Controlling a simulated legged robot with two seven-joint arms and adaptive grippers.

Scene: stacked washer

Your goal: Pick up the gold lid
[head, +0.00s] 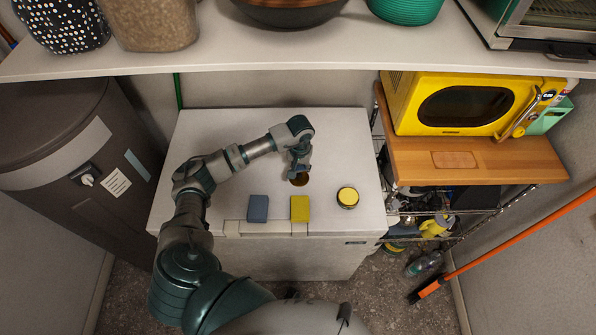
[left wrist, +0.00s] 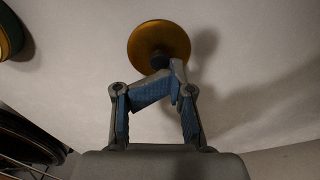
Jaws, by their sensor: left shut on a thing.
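The gold lid (left wrist: 157,42) is a round golden disc with a small knob in the middle, seen in the left wrist view. In the head view the lid (head: 299,180) shows as a small dark-gold disc just below my left gripper (head: 298,171), over the white appliance top (head: 235,155). My left gripper (left wrist: 172,82) is shut on the lid at its knob, with the disc beyond the fingertips. A gap between lid and surface is hard to judge. My right gripper is not in view.
A round tin with a yellow top (head: 347,197) stands right of the gripper. A blue-grey block (head: 258,208) and a yellow sponge (head: 300,208) lie near the front edge. A shelf (head: 300,50) overhangs the back. A yellow microwave (head: 455,103) stands to the right.

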